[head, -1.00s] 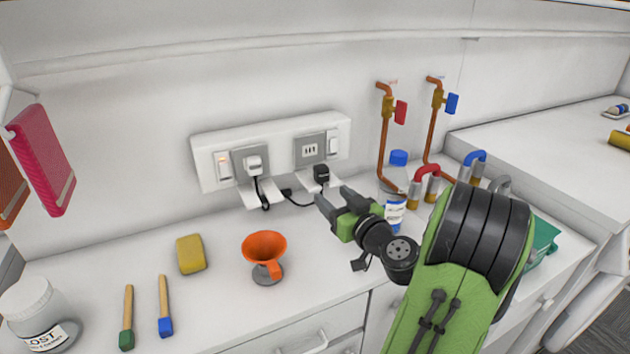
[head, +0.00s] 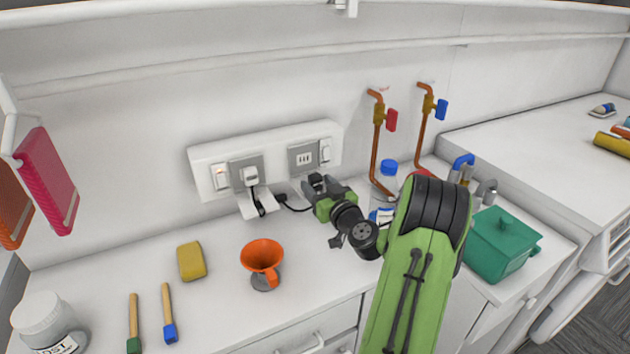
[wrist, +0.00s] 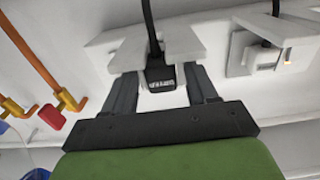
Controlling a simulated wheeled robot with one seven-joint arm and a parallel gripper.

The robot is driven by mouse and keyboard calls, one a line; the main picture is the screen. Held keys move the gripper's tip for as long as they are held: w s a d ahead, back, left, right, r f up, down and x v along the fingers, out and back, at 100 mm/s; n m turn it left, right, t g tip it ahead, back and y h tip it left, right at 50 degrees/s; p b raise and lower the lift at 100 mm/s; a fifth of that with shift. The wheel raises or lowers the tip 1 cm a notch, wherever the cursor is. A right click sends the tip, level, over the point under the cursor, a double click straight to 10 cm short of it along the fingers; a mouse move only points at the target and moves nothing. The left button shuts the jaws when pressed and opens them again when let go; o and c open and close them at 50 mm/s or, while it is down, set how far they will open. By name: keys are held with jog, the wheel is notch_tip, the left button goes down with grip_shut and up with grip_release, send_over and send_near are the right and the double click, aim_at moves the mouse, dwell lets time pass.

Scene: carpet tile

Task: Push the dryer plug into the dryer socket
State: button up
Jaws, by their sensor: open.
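A black plug (head: 316,181), which I take as the dryer plug, sits in a white holder below the empty right-hand socket (head: 303,158) in the head view. Its cord runs left. My gripper (head: 318,190) is at the plug, partly covering it and its holder. In the wrist view my gripper (wrist: 160,76) is open, one finger on each side of the black plug (wrist: 160,74), with gaps showing. The right-hand socket is not clearly visible in the wrist view.
A white plug (head: 250,177) is in the left socket, its cord hanging past a second white holder (head: 260,205). A clear bottle (head: 384,180) with a blue cap and copper pipes stand right of my gripper. An orange funnel (head: 262,256) and yellow sponge (head: 191,261) lie front left.

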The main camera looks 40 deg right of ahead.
grip_shut()
jog(key=shift+r+p, duration=0.65)
jog(key=shift+r, duration=1.1)
